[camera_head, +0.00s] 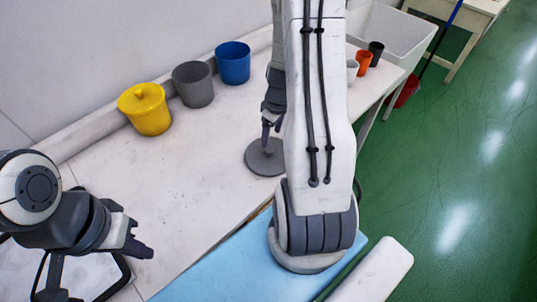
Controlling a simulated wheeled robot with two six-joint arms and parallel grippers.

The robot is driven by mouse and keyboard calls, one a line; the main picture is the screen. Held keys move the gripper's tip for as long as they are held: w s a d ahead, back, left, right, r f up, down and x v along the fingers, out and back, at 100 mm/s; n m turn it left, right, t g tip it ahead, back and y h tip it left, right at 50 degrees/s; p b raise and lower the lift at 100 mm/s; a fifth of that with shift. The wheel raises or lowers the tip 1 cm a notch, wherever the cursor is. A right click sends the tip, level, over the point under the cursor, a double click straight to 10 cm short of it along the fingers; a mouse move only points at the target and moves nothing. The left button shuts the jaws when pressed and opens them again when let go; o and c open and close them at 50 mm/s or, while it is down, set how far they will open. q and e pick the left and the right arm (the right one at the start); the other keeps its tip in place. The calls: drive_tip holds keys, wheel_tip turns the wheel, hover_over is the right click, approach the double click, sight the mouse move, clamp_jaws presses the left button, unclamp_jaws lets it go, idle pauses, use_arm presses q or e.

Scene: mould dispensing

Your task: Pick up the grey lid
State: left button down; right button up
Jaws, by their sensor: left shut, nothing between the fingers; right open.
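The grey lid (262,160) is a flat dark disc lying on the white table, partly hidden by my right arm. My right gripper (267,143) points down at the lid from above, its fingertips at or close to the lid's middle. Its fingers are open; whether they touch the lid or its knob cannot be told. My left gripper (142,250) is at the lower left, far from the lid, shut and empty.
A yellow pot with a lid (148,112), a grey pot (194,86) and a blue pot (233,65) stand along the wall. Small orange (363,62) and black cups (376,52) stand near a white basin (405,35). A blue mat (215,272) lies in front.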

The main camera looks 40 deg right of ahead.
sight(269, 149)
drive_tip(key=shift+f, duration=0.65)
drive_tip(key=f, duration=0.1)
drive_tip(key=f+b, duration=0.1)
drive_tip(key=f, duration=0.3)
drive_tip(key=shift+w+a+b, duration=0.1)
drive_tip(key=shift+a+b, duration=0.2)
drive_tip(key=shift+a, duration=0.05)
drive_tip(key=shift+r, duration=0.1)
drive_tip(key=shift+c, duration=0.4)
clamp_jaws()
drive_tip(key=shift+r, duration=0.1)
